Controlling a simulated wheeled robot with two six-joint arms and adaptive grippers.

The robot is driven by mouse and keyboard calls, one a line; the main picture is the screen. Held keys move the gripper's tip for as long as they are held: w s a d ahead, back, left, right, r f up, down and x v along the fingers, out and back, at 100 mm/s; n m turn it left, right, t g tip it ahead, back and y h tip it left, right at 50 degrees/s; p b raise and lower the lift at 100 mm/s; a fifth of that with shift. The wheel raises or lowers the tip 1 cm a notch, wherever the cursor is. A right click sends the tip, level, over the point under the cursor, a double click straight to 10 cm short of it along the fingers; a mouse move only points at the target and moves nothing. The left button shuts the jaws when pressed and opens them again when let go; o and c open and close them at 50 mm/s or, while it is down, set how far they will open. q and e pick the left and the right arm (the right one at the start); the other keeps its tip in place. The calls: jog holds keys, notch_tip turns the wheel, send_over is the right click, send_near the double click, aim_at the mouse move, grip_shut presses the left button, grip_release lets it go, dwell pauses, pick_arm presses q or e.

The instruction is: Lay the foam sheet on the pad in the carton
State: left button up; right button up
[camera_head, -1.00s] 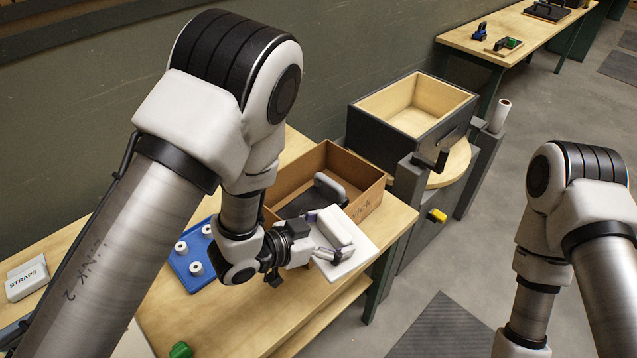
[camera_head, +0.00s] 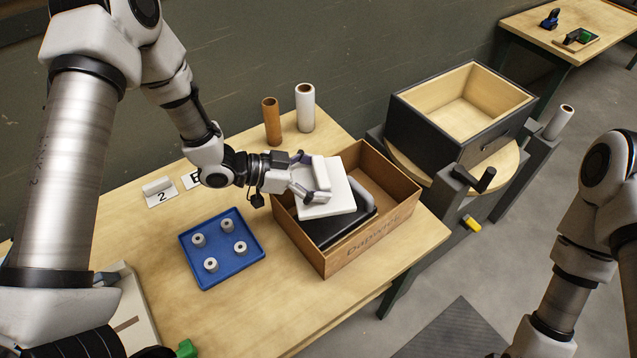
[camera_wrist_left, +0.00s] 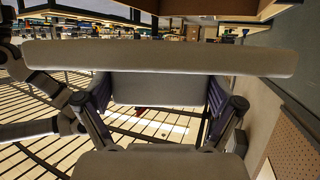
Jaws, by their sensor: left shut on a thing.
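The foam sheet is a flat white square (camera_head: 336,206) with a raised white grip block on top. My left gripper (camera_head: 316,179) is shut on that block and holds the sheet over the left part of the open brown carton (camera_head: 372,241). In the left wrist view, the block (camera_wrist_left: 155,88) sits between the two fingers.
A blue tray (camera_head: 193,264) with several white rollers lies left of the carton. An orange tube (camera_head: 271,121) and a white tube (camera_head: 305,108) stand behind. A dark wood-lined box (camera_head: 463,112) sits on a round stand to the right.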

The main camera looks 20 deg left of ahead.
aim_at(318, 188)
pick_arm(q)
jog(key=f+b, duration=0.2)
jog(key=shift+s+a+f+b, duration=0.15)
jog(key=shift+s+f+b, duration=0.2)
jog(key=shift+f+b, duration=0.35)
jog(key=shift+f, duration=0.1)
jog(key=shift+w+r, duration=0.1)
jog(key=shift+w, duration=0.3)
jog(key=shift+s+f, duration=0.25)
jog(key=shift+w+f, duration=0.1)
jog(key=shift+f, duration=0.25)
jog(key=o, duration=0.7)
jog(key=shift+r, duration=0.1)
